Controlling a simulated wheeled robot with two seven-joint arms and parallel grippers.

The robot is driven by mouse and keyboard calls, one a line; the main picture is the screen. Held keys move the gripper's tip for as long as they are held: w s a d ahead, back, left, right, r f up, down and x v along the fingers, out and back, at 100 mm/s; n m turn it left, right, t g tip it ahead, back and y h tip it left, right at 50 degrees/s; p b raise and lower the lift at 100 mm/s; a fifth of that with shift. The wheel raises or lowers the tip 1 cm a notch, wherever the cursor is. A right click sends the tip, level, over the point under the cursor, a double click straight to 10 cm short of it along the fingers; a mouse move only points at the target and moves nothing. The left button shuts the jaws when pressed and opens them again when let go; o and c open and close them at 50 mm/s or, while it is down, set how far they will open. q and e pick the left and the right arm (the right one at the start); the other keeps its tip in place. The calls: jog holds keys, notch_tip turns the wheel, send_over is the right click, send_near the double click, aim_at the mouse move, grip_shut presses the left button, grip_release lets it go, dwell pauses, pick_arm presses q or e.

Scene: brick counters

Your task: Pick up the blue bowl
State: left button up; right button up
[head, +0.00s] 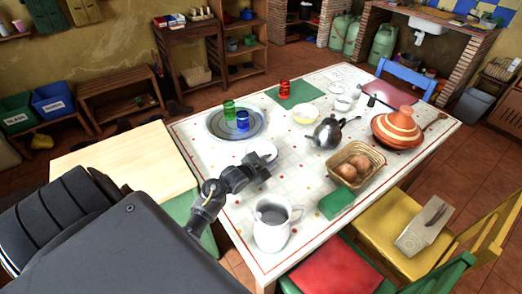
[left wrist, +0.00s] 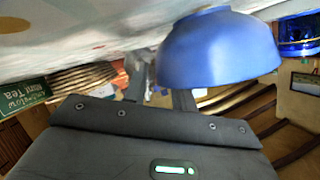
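The blue bowl (left wrist: 218,50) fills the upper right of the left wrist view, where the picture is upside down, with the table surface at the top. My left gripper (left wrist: 163,85) has its two fingers apart. One finger stands left of the bowl's rim, and the other's tip is hidden by the bowl wall, so the rim appears to lie between them. A small gap shows between the left finger and the bowl. In the head view my left gripper (head: 258,168) is over the table by a white dish; I cannot make out the bowl there. My right gripper is not in view.
On the table (head: 220,185) stand a white jug (head: 272,225) near the gripper, a round tray (head: 222,134) with green and blue glasses, a teapot (head: 328,133), a bread basket (head: 345,175) and a tagine (head: 397,128). Chairs stand along the right side.

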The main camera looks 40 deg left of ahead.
pick_arm(q)
grip_shut()
jog(key=shift+r, duration=0.1)
jog(key=shift+r, duration=0.25)
notch_tip(320, 180, up, 2)
jog(key=shift+r+b, duration=0.25)
jog(key=shift+b, duration=0.2)
jog(key=s+a+r+b, duration=0.1)
jog(key=s+a+r, duration=0.2)
jog(key=a+r, duration=0.6)
jog(key=a, duration=0.4)
jog(key=shift+s+a+r, duration=0.25)
jog(key=shift+s+r, duration=0.15)
